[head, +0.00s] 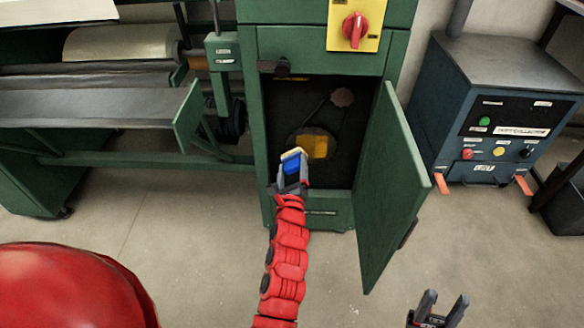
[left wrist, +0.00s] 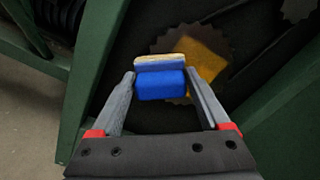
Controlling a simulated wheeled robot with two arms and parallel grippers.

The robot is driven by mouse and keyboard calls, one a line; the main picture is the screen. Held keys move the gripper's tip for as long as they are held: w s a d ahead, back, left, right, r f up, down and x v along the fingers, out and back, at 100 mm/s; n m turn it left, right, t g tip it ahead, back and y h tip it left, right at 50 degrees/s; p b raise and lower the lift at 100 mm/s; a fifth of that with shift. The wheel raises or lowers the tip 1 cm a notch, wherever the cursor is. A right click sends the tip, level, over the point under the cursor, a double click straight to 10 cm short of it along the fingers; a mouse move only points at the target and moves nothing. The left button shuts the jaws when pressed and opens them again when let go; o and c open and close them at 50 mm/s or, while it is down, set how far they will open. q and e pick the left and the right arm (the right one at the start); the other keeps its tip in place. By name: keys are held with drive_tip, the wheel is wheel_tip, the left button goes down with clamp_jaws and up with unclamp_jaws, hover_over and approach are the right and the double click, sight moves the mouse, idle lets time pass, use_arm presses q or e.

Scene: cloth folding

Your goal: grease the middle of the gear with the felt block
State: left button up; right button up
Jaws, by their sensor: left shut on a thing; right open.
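My left gripper (head: 291,178) is shut on the felt block (head: 293,161), which has a blue body and a pale tan face. The block also shows between the fingers in the left wrist view (left wrist: 160,80), its tan face pointing away from me. The gear (head: 318,143) is a dark toothed disc with a yellow-orange middle, inside the open green cabinet. In the left wrist view the gear's yellow middle (left wrist: 203,58) lies just beyond the block, partly hidden by it. I cannot tell whether they touch. My right gripper (head: 440,304) is open and empty at the lower right.
The green cabinet's door (head: 385,190) stands open to the right. A smaller gear (head: 342,97) sits higher inside. A red switch (head: 355,28) is above the opening. A dark control box (head: 500,105) stands at right. A roller machine (head: 95,100) fills the left.

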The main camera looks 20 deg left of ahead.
use_arm(q)
drive_tip(key=shift+x, duration=1.05)
drive_tip(key=shift+d+b, duration=0.1)
drive_tip(key=shift+b, duration=0.2)
